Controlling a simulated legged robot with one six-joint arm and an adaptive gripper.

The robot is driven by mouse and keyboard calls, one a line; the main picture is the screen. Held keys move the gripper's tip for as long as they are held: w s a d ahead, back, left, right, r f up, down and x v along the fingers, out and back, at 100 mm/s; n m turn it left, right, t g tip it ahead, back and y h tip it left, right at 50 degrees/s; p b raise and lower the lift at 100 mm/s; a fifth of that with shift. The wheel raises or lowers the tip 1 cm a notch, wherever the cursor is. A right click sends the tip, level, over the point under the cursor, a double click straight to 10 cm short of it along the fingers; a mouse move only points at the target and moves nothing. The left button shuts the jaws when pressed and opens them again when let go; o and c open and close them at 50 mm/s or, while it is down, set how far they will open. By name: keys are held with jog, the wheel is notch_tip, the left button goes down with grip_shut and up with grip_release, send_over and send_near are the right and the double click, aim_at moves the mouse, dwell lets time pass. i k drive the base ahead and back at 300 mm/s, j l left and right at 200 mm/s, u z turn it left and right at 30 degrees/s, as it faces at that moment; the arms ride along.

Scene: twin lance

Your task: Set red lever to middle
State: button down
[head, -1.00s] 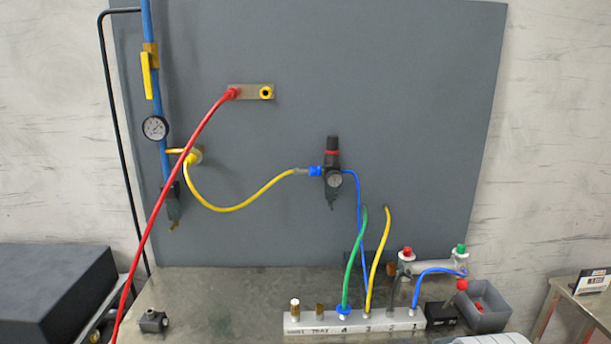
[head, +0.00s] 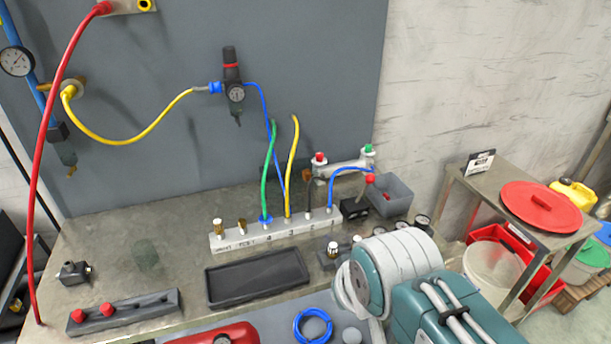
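The red lever appears to be the small red knob (head: 370,179) above a black block (head: 355,208), near the back right of the bench. It is small in the view, and its stem and exact position are hard to make out. A grey bin (head: 396,188) stands just to its right, and a blue hose (head: 345,171) passes close by. My arm's white and teal links show at the lower right, in front of the bench. My gripper itself is not in view.
A white manifold (head: 275,235) with green and yellow hoses lies left of the lever. An empty black tray (head: 257,279) lies in front. A side table with a red lid (head: 540,207) stands right.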

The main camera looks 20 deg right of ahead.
aim_at(369, 178)
jog(key=i+l, duration=0.1)
jog(key=l, duration=0.2)
jog(key=i+l, duration=0.15)
jog(key=l, duration=0.2)
jog(key=i+l, duration=0.1)
jog(key=l, duration=0.2)
jog(key=i+l, duration=0.15)
jog(key=l, duration=0.2)
jog(key=u, duration=0.05)
